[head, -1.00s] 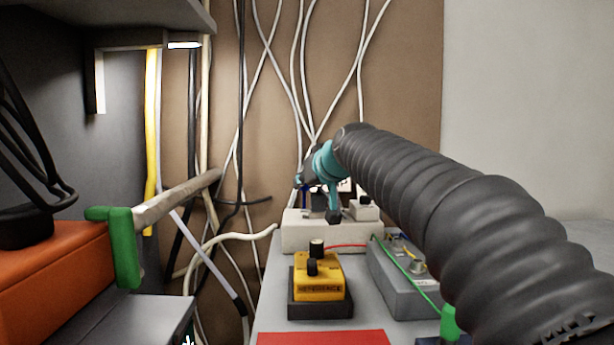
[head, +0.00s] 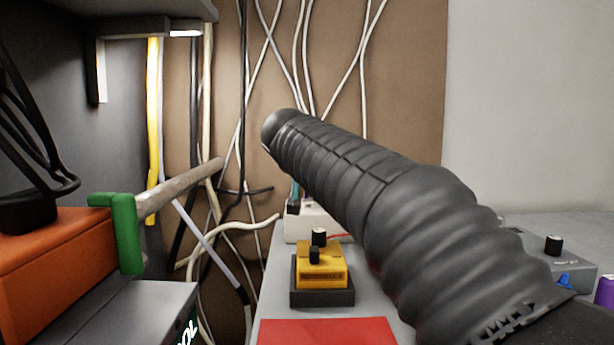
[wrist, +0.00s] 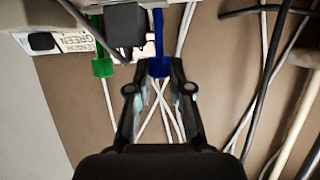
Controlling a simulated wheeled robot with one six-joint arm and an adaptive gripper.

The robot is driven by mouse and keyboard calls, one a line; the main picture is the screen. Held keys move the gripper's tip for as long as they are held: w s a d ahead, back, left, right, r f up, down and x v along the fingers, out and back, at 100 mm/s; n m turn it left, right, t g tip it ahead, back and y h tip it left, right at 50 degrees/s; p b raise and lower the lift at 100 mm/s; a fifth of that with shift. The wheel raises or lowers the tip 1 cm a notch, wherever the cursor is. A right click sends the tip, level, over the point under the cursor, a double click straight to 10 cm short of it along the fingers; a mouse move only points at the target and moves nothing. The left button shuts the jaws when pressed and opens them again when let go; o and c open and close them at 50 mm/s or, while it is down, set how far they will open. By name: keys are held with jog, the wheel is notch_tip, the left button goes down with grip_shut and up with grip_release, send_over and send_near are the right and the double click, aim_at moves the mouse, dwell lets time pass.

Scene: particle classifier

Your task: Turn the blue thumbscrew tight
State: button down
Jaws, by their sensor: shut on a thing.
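The blue thumbscrew (wrist: 159,68) shows in the wrist view at the top middle, on the end of a blue shaft that runs up out of the picture. My gripper (wrist: 160,72) is shut on it, with one dark fingertip on each side. A green thumbscrew (wrist: 103,68) hangs to its left, apart from my fingers. A dark block (wrist: 126,27) sits between the two shafts. In the head view my ribbed arm hides the thumbscrew and most of my gripper.
A white box (head: 305,228) stands at the bench's back, partly hidden. A yellow box with black knobs (head: 320,271) stands in front. A red pad (head: 325,331) lies nearer. A grey box (head: 535,250) is at right. Cables (head: 300,60) hang behind.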

jog(key=m+h, duration=0.2)
jog(key=m+g+h, duration=0.1)
jog(key=shift+w+a+h, duration=0.1)
jog(key=shift+a+h, duration=0.2)
jog(key=shift+h, duration=0.1)
jog(key=shift+m+g+h+p, duration=0.9)
jog(key=shift+m+h, duration=0.5)
jog(key=shift+m, duration=0.1)
jog(key=shift+f, duration=0.1)
jog(key=c, duration=1)
grip_release()
jog(key=shift+c, duration=0.2)
jog(key=v, duration=1.2)
jog(key=shift+w+a, duration=0.1)
jog(key=shift+w, duration=0.05)
